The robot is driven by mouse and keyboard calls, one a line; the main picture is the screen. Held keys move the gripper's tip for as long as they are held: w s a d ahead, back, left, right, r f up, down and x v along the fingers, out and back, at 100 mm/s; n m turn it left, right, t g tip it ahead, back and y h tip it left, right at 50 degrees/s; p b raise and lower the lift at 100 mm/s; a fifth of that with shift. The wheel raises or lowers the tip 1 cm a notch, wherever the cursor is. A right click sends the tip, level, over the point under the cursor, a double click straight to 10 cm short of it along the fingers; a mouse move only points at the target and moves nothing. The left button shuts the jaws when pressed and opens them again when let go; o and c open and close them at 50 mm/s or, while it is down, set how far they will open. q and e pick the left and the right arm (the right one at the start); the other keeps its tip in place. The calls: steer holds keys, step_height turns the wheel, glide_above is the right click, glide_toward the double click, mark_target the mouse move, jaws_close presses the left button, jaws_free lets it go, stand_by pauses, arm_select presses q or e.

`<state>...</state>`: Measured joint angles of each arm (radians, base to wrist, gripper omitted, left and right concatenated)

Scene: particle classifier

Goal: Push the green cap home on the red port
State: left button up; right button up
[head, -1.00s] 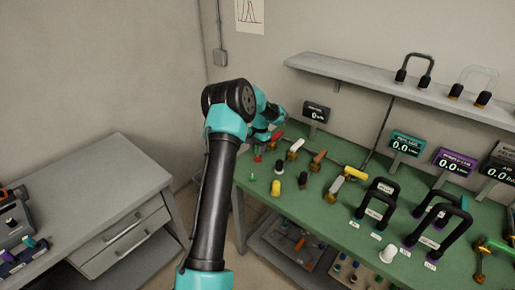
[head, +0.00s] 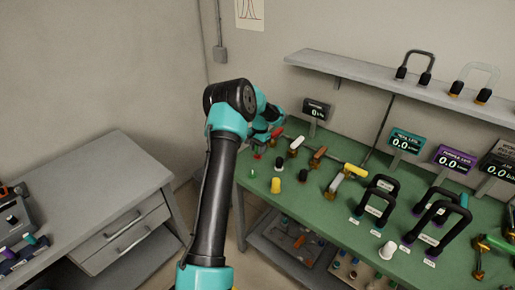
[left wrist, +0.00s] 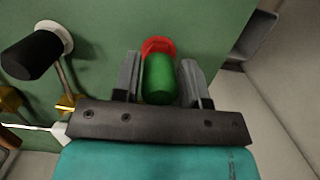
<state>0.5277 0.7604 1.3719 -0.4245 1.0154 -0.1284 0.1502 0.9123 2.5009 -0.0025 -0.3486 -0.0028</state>
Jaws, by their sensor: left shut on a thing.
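In the left wrist view, the green cap (left wrist: 159,82) lies between the two fingers of my left gripper (left wrist: 159,70), which is shut on it. The red port (left wrist: 158,44) shows as a red ring at the far end of the cap. The cap overlaps the ring in line with it; I cannot tell how far it is seated. In the head view, my left gripper (head: 262,138) is over the far left part of the green table, and a small red piece (head: 257,156), likely the port, shows just below it. The cap is hidden there. My right gripper is not in view.
A black cylinder (left wrist: 32,55) with a white collar stands left of the gripper in the wrist view, near brass fittings (left wrist: 10,98). In the head view, a yellow cap (head: 276,186), a black cap (head: 303,176) and several valves stand to the right on the table (head: 330,235).

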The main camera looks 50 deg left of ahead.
arm_select(q)
steer(key=shift+f, duration=0.75)
steer(key=o, duration=1)
steer(key=shift+r, duration=0.1)
step_height(320, 180, up, 17)
steer(key=w, duration=0.2)
steer(key=shift+w+a, duration=0.15)
steer(key=shift+w, duration=0.1)
stand_by(0.3)
